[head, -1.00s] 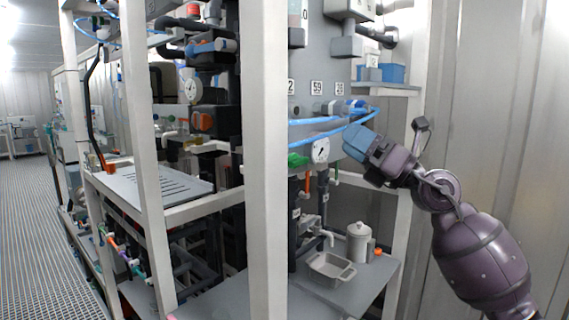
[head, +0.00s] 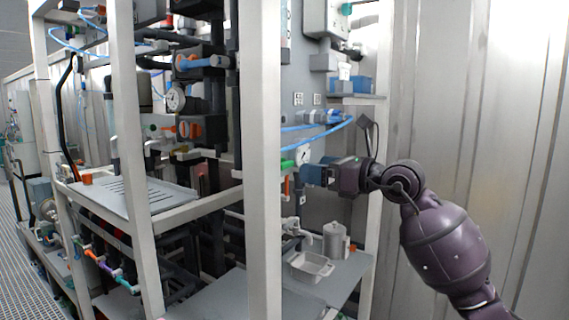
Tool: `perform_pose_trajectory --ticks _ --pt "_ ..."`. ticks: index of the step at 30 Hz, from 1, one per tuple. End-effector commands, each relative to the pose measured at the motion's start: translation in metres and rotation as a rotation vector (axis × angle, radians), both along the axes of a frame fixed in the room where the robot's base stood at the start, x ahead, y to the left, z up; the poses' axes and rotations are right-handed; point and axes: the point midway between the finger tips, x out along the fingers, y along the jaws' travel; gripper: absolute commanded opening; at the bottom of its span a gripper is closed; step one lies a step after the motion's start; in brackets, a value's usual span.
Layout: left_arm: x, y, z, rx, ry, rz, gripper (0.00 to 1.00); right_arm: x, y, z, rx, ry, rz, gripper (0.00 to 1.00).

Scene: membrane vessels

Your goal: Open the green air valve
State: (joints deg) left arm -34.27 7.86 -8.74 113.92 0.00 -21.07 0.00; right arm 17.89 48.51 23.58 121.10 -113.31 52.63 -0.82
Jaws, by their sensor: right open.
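The green valve handle (head: 287,166) sits at the left of a small round pressure gauge (head: 303,155) on the grey panel, partly hidden by the white post. My right gripper (head: 303,176) reaches in from the right, its blue fingers just below the gauge and to the right of the green handle. It is open, though the gap between its fingers is hard to see from here. I see no contact with the green handle, and the depth between them is unclear. My left gripper is not in view.
A white frame post (head: 260,130) stands just left of the valve. Blue air hoses (head: 325,130) run above it. A grey tray (head: 311,267) and a lidded metal jug (head: 335,240) stand on the shelf below. A corrugated metal wall (head: 470,100) is at the right.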

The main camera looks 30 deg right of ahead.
Motion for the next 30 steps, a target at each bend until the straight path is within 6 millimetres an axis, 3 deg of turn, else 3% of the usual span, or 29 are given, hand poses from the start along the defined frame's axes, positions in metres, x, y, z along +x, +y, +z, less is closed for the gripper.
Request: perform_pose_trajectory --ticks 9,15,29,30 --pt "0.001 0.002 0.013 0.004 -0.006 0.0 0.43 0.05 0.021 0.002 0.004 -0.002 0.003 0.81" --pt "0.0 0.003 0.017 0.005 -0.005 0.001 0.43 0.072 0.03 0.002 0.004 -0.003 0.002 0.81" --pt "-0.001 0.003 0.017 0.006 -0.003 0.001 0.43 0.081 0.034 0.0 0.002 -0.001 0.001 0.81" --pt "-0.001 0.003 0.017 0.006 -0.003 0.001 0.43 0.081 0.034 0.0 0.002 -0.001 0.001 0.75"
